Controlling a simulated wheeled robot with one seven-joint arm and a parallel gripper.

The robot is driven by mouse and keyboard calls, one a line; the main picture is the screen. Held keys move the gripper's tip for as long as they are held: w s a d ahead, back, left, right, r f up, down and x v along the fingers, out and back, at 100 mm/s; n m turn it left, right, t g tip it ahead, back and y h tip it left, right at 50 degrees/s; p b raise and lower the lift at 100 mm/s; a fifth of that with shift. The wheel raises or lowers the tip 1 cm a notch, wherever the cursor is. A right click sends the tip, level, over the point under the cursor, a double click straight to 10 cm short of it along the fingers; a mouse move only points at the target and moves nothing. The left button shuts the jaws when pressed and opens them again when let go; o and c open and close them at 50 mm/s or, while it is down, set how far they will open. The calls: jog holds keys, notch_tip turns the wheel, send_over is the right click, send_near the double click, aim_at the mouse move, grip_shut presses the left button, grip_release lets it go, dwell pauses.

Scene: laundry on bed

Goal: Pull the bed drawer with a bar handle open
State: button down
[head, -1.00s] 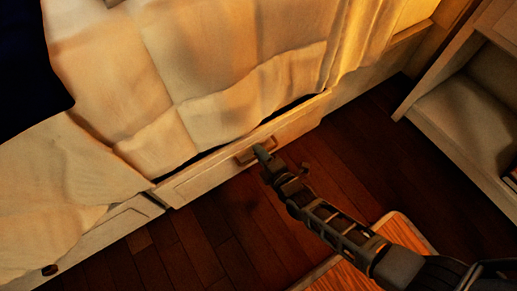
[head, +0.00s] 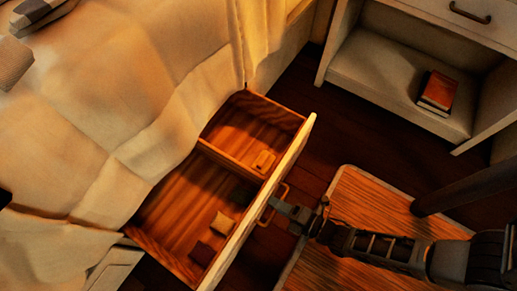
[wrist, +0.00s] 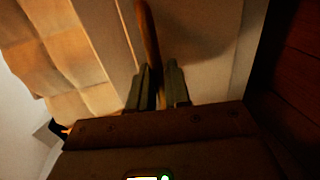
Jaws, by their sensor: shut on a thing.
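The bed drawer (head: 236,243) stands well out from under the bed. Its wooden inside shows two compartments split by a divider, with a few small items in them. Its bar handle (head: 272,205) is on the outer face of the pale front panel. My gripper (head: 279,206) is at that handle, reaching in from the right. In the wrist view the brown bar handle (wrist: 149,40) runs down between the two fingers of my gripper (wrist: 160,82), which are shut on it.
A light shelf unit (head: 370,88) with a red book (head: 437,90) stands at the upper right. A wooden board or tabletop (head: 350,195) lies below my arm, with a dark post (head: 465,190) at right. A pale cover (head: 130,120) drapes over the bed.

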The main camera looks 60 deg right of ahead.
jog(key=shift+f+v, duration=0.2)
jog(key=shift+v, duration=0.75)
jog(key=shift+f+v, duration=0.2)
jog(key=shift+v, duration=0.75)
jog(key=shift+f+v, duration=0.2)
jog(key=shift+v, duration=0.8)
jog(key=shift+s, duration=0.1)
jog(key=c, duration=1.3)
grip_release()
jog(key=v, duration=0.8)
jog(key=shift+p, duration=0.4)
